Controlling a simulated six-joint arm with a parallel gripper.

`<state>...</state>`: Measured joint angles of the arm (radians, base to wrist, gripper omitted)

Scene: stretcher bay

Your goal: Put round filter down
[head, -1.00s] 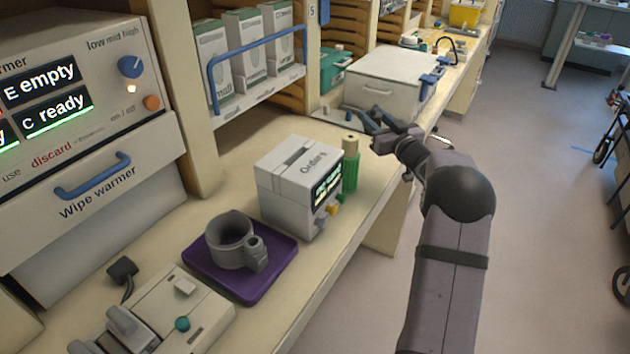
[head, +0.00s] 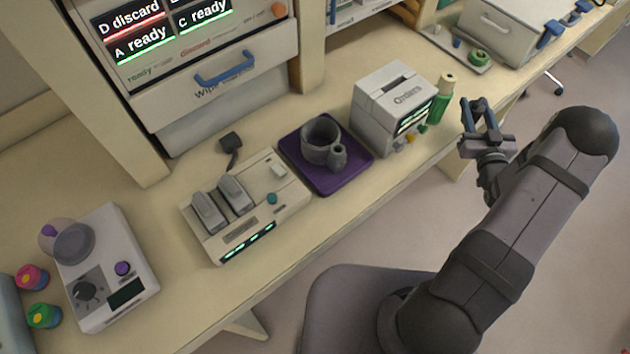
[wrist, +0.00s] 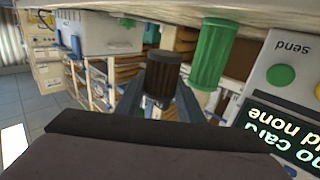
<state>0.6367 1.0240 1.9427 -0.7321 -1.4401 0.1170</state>
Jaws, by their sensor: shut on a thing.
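My gripper (head: 476,104) is over the front edge of the counter, to the right of the green cylinder with a tan top. In the wrist view my gripper (wrist: 160,88) is shut on a dark, ribbed, round piece (wrist: 163,74), which looks like the round filter. It sits between the two fingers, clear of the green cylinder (wrist: 213,55). In the head view I cannot make out the held piece clearly.
A white Orders box (head: 385,105) stands beside the green cylinder. A purple tray (head: 345,178) bears a grey cup-like holder (head: 320,142). A switch unit (head: 240,230) and a scale-like device (head: 110,265) stand further left. Bare counter lies between them.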

